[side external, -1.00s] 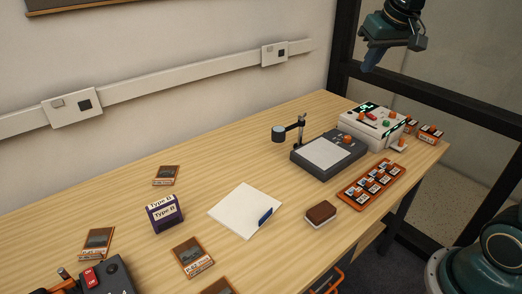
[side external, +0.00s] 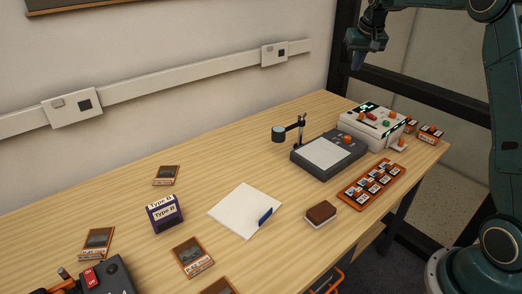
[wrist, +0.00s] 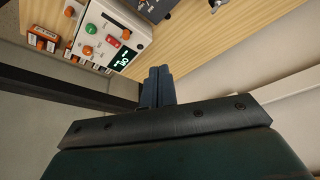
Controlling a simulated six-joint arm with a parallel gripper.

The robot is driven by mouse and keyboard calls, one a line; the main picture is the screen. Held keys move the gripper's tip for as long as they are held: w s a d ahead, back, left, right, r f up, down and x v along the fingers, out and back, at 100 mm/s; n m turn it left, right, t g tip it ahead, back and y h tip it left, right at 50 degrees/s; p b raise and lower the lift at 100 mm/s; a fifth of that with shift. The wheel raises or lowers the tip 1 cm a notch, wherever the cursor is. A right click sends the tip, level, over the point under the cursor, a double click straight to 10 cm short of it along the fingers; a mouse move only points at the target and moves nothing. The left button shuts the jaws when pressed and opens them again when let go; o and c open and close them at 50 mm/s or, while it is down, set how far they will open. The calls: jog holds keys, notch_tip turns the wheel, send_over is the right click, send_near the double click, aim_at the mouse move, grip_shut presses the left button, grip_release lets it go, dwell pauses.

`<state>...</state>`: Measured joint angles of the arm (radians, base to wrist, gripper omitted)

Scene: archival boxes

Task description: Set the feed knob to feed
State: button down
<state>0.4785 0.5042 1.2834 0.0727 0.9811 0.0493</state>
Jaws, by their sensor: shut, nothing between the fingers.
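A white machine (side external: 352,130) with a lit green display stands at the far right end of the table. It shows closer in the wrist view (wrist: 104,14), with several orange knobs, a green knob (wrist: 91,28) and a red button (wrist: 113,43). One orange knob (wrist: 87,50) sits near its edge. The labels are too small to read, so I cannot tell which knob is the feed knob or its setting. My gripper (side external: 357,67) is shut and empty, high above and behind the machine. Its fingertips (wrist: 160,70) are together and apart from everything.
A dark grey unit with a pale pad (side external: 325,152) and a lamp arm stands beside the machine. An orange tray (side external: 350,196) of small labelled pieces lies in front. A brown-topped block (side external: 321,212) and a white sheet (side external: 245,211) lie nearer. A dark frame stands behind the table end.

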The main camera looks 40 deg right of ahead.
jog(key=m, duration=0.2)
send_over(361, 117)
jog(key=w+d, duration=0.2)
jog(key=d, duration=0.1)
notch_tip(361, 117, down, 11)
jog(key=shift+a+g, duration=0.2)
jog(key=shift+g, duration=0.2)
jog(key=x, duration=0.9)
jog(key=shift+w+d+f, duration=0.15)
jog(key=shift+w+f, duration=0.05)
jog(key=shift+f, duration=0.15)
jog(key=shift+s+a, duration=1.4)
jog(key=shift+s, duration=3.05)
jog(key=shift+d+f, duration=0.1)
jog(key=shift+d, duration=0.05)
